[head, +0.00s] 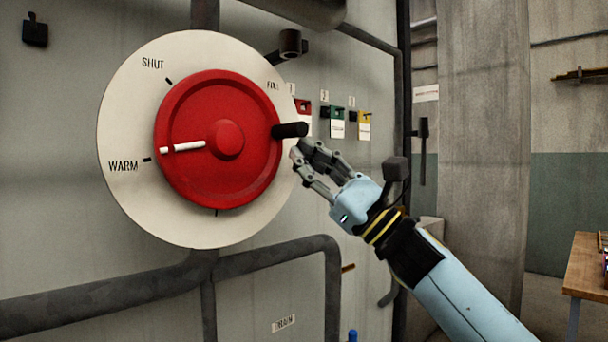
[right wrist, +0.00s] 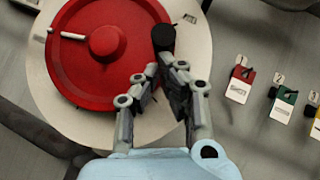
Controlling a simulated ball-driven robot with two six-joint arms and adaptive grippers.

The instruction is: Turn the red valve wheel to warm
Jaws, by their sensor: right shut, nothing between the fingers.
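The red valve wheel (head: 222,180) is mounted on a round cream dial plate (head: 130,110) with SHUT, FULL and WARM marks. Its white pointer (head: 183,147) points left, its outer end close beside the WARM tick (head: 147,159) and slightly above it. The wheel's black handle (head: 290,130) sticks out at the right rim. My right gripper (head: 299,149) is shut and empty just below the handle. In the right wrist view, the fingertips (right wrist: 166,68) are just below the handle (right wrist: 163,38); contact is unclear. My left gripper is out of view.
Red, green and yellow tagged items (head: 337,120) hang on the wall right of the dial. A grey pipe (head: 265,255) runs below it. A wooden table (head: 585,265) stands at the far right. The space around my right forearm looks open.

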